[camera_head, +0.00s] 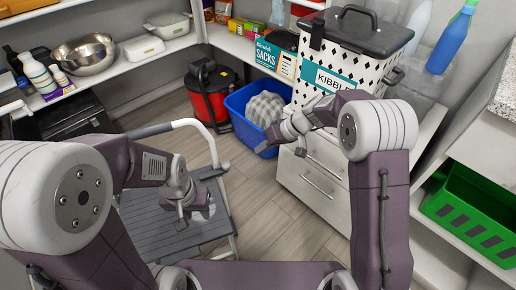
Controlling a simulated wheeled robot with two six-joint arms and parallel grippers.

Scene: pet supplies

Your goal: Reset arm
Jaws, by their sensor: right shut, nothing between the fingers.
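My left gripper (186,219) points down over the grey step stool (143,232). Its fingertips are small and partly hidden, and I cannot tell whether they are open or shut. A small pale patch shows beside its fingers, too small to identify. My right gripper (285,142) is shut and empty. In the picture it lies in front of the white drawer cabinet and beside the blue bin (240,118), which holds a grey bumpy object (265,108). I cannot tell how far it is from either.
A patterned kibble container (338,62) stands on the drawer cabinet (312,190). A red and black canister (210,92) stands at the back. A metal bowl (84,54) sits on the left shelf. A green crate (470,212) is at right. Open floor (265,225) lies between stool and cabinet.

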